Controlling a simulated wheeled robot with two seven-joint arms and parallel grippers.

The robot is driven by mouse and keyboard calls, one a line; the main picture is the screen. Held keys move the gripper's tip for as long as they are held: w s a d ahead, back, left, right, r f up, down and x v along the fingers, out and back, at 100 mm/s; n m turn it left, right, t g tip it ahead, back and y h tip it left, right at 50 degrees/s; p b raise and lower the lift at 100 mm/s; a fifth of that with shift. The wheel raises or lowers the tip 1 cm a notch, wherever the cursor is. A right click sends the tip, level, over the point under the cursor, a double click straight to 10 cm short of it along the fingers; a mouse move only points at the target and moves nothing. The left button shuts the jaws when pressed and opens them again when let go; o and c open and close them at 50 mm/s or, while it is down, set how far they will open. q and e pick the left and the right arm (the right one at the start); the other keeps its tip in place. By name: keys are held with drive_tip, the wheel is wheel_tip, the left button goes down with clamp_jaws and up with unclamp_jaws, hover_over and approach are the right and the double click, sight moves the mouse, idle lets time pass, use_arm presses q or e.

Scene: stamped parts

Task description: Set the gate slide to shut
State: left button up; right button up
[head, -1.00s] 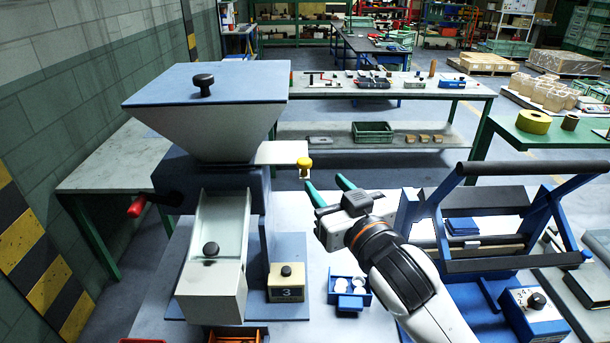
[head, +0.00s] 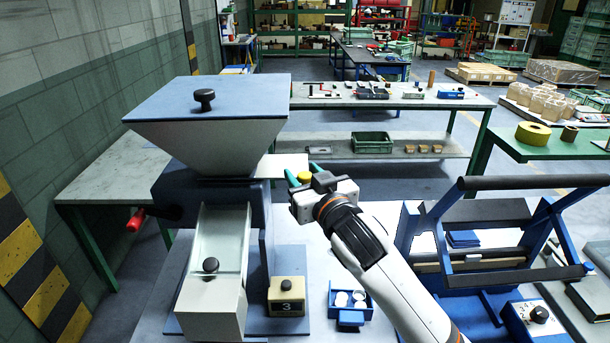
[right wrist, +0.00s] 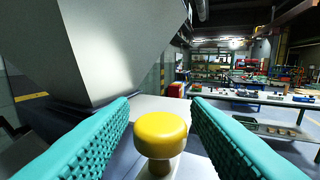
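The gate slide (head: 283,162) is a pale flat plate sticking out to the right from under the hopper (head: 205,135), with a yellow knob (head: 304,177) at its outer end. In the right wrist view the yellow knob (right wrist: 161,137) stands between the two green fingers, with a gap on each side. My right gripper (head: 303,173) is open around the knob, and its body hides part of the area behind. The slide plate also shows in the right wrist view (right wrist: 165,106) beyond the knob. My left gripper is not in view.
A chute (head: 215,265) with a black knob slopes down in front of the hopper. A small box marked 3 (head: 286,296) and a blue tray (head: 348,300) with pale discs stand beside it. A blue frame (head: 480,225) stands at the right. A red-handled lever (head: 136,219) sticks out left.

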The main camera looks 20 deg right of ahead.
sight(275, 177)
clamp_jaws()
drive_tip(key=a, duration=0.1)
drive_tip(key=w+a, duration=0.1)
drive_tip(key=a, duration=0.1)
drive_tip(key=a+p, duration=0.1)
drive_tip(key=a, duration=0.1)
drive_tip(key=shift+w+a, duration=0.1)
drive_tip(key=shift+w, duration=0.15)
drive_tip(key=shift+c, duration=0.7)
unclamp_jaws()
drive_tip(key=o, duration=0.3)
drive_tip(key=shift+w+a, duration=0.1)
drive_tip(key=shift+a, duration=0.05)
